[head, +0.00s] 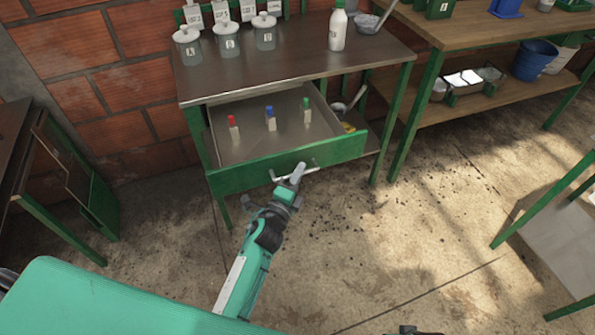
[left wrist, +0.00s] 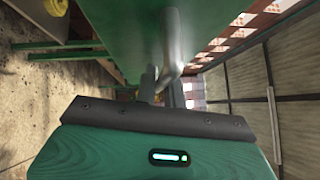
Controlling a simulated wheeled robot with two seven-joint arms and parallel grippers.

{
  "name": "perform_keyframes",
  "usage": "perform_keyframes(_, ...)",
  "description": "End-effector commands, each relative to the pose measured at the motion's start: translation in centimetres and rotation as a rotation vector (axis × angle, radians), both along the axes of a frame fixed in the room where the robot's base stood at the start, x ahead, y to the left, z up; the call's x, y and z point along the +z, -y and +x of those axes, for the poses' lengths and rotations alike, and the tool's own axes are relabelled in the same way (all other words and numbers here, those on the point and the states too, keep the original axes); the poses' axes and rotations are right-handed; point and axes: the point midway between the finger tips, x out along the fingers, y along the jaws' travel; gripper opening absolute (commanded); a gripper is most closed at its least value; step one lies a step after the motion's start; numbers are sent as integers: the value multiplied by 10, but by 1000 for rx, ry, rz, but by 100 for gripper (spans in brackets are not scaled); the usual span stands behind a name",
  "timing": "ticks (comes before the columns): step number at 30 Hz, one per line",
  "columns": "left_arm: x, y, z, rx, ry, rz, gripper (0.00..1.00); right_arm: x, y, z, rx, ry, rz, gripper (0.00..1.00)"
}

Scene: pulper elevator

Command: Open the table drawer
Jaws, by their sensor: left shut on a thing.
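The table drawer (head: 237,178) with its green front is pulled out from under the dark metal table top (head: 290,62). Its inside shows, holding three small bottles with a red (head: 233,126), a blue (head: 270,118) and a green cap (head: 307,110). My left gripper (head: 293,177) is at the middle of the drawer front, shut on the metal bar handle (head: 311,170). In the left wrist view the handle (left wrist: 172,45) runs up from the fingers, close to the green drawer front (left wrist: 125,30). The fingertips are partly hidden there.
Lidded jars (head: 188,47) and a white bottle (head: 338,30) stand on the table top. A bench with a shelf (head: 460,95) is at right, a green-framed table (head: 545,210) at front right.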

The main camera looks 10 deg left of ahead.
Motion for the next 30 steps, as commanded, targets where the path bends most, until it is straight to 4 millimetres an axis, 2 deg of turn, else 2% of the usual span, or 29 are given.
perform_keyframes(5,-1,-1,0,1,-2,0,0,-1,0,-2,0,-4,-1,36)
perform_keyframes(6,-1,-1,0,1,-2,0,19,-2,1,-2,1,-6,-1,36)
perform_keyframes(8,-1,-1,0,1,-2,0,30,-3,1,-3,2,-8,-3,36)
perform_keyframes(9,-1,0,0,1,-2,0,32,-3,2,-3,3,-9,-4,36)
perform_keyframes(20,-2,-1,-5,0,-2,0,32,-6,4,-4,5,-13,-11,36)
perform_keyframes(23,-4,-3,-15,1,-3,0,32,-5,4,-4,4,-11,-10,36)
perform_keyframes(30,-10,-12,-58,2,-4,1,32,4,3,-1,4,0,-5,36)
